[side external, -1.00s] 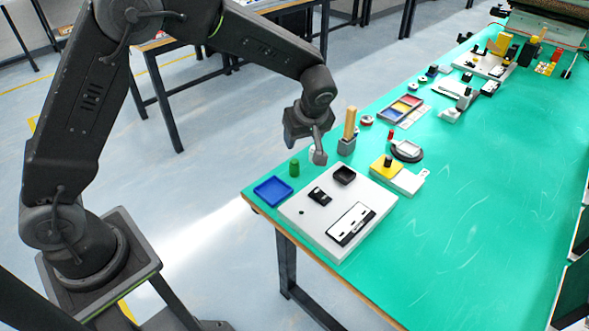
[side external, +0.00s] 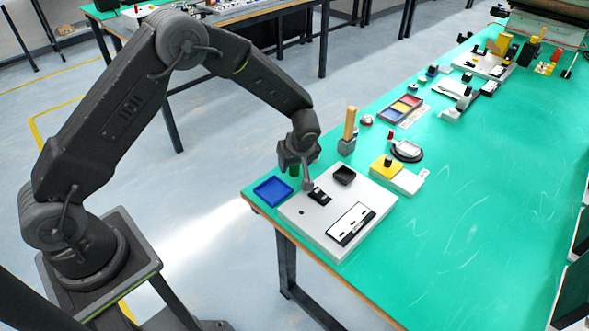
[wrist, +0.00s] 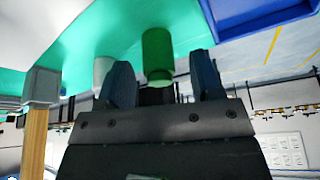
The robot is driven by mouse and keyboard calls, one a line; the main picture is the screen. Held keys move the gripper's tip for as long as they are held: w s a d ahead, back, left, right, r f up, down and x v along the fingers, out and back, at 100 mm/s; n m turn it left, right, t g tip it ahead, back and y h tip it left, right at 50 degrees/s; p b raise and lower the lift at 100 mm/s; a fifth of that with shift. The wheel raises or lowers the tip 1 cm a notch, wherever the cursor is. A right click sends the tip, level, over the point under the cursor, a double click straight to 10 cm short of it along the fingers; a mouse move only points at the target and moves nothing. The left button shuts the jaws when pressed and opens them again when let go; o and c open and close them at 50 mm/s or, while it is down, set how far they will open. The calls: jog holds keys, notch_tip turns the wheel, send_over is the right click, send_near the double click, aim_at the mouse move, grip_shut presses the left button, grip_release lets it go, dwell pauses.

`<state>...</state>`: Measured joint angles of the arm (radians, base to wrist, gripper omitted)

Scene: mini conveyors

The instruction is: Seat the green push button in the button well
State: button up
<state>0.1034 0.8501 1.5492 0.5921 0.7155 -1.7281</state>
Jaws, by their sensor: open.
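The green push button (wrist: 157,50) is an upright-looking green cylinder in the wrist view. It shows between the two dark fingertips of my gripper (wrist: 162,66), with a gap on each side. My gripper is open and low at the table's near left end in the side view (side external: 304,180). There the button is mostly or wholly hidden by the gripper. I cannot tell for sure which opening is the button well.
A blue tray (side external: 272,190) sits left of the gripper and shows in the wrist view (wrist: 262,14). A grey block with a wooden handle (side external: 349,130) stands behind. A yellow-topped box (side external: 384,168) is right of the panel.

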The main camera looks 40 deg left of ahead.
jog(key=c, duration=1)
jog(key=shift+r, duration=0.45)
jog(key=r, duration=0.3)
jog(key=shift+s+a+r, duration=0.15)
jog(key=shift+a+r, duration=0.25)
jog(key=s+a+r, duration=0.5)
jog(key=a+r, duration=0.1)
jog(key=a, duration=0.3)
jog(key=w+d+r+m+t, duration=0.1)
jog(key=w+d+r+m, duration=0.1)
jog(key=w+d, duration=0.3)
jog(key=w+d+r+m+t, duration=0.1)
jog(key=w+d+r+m, duration=0.15)
jog(key=d, duration=0.35)
send_over(344, 171)
jog(key=s, duration=0.2)
jog(key=shift+h, duration=0.4)
jog(key=f, duration=0.7)
jog(key=shift+w+d+f, duration=0.1)
jog(key=shift+d, duration=0.3)
jog(key=shift+w+d+f, duration=0.1)
jog(key=shift+d+f, duration=0.2)
jog(key=shift+f, duration=1.85)
